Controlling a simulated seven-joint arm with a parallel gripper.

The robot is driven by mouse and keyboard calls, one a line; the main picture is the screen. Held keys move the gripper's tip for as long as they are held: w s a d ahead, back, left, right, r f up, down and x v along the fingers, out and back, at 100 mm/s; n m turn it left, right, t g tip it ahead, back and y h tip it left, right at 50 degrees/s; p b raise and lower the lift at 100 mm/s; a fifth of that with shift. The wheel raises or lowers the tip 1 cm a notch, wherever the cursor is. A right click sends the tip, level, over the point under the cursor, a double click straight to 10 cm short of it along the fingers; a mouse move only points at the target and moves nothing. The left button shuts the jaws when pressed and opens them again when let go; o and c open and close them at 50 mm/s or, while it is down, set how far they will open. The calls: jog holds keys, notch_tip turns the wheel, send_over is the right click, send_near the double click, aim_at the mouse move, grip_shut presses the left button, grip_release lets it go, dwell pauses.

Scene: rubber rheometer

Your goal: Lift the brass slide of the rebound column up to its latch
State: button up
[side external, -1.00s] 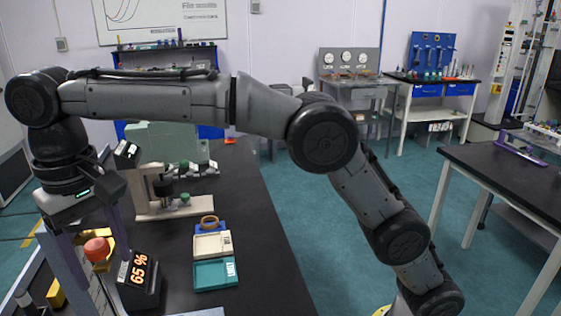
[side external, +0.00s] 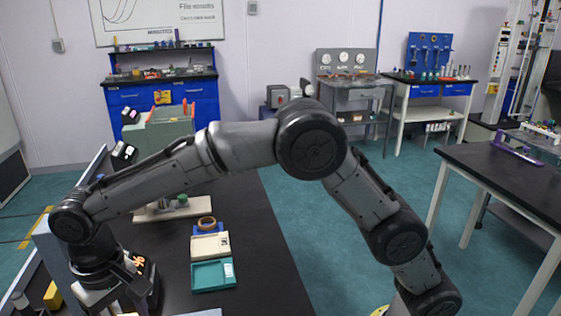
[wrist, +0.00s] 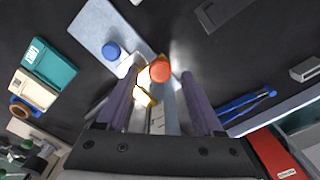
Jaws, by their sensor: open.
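In the wrist view my gripper (wrist: 158,76) is open, its two purple-grey fingers spread on either side of the rebound column. A red-orange ball knob (wrist: 160,70) shows between the fingertips. The yellow brass slide (wrist: 144,97) shows beside and below the knob, partly hidden by the left finger. I cannot tell whether a finger touches it. A pale upright strip (wrist: 157,120) of the column runs between the fingers. In the side view my wrist is low at the bottom left; the fingertips and slide are hidden or outside the picture.
A pale base plate with a blue knob (wrist: 111,51) lies beside the column. Teal (side external: 213,275) and cream (side external: 210,245) trays and a brown ring (side external: 207,222) stand on the black bench. A blue pliers-like tool (wrist: 245,104) lies right. The bench's middle right is bare.

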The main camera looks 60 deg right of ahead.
notch_tip(320, 180, up, 12)
jog(key=r, duration=0.1)
jog(key=d+r+m+t, duration=0.1)
jog(key=d+r, duration=0.5)
jog(key=d, duration=0.1)
jog(key=s+d+r+m+t, duration=0.1)
jog(key=s+d, duration=0.6)
jog(key=d, duration=0.2)
jog(key=s+d+r+m+t, duration=0.1)
jog(key=s+d+t, duration=0.1)
jog(key=s+d, duration=0.5)
jog(key=shift+s+d+r+y, duration=0.25)
jog(key=shift+d+y, duration=0.05)
jog(key=shift+d, duration=1.5)
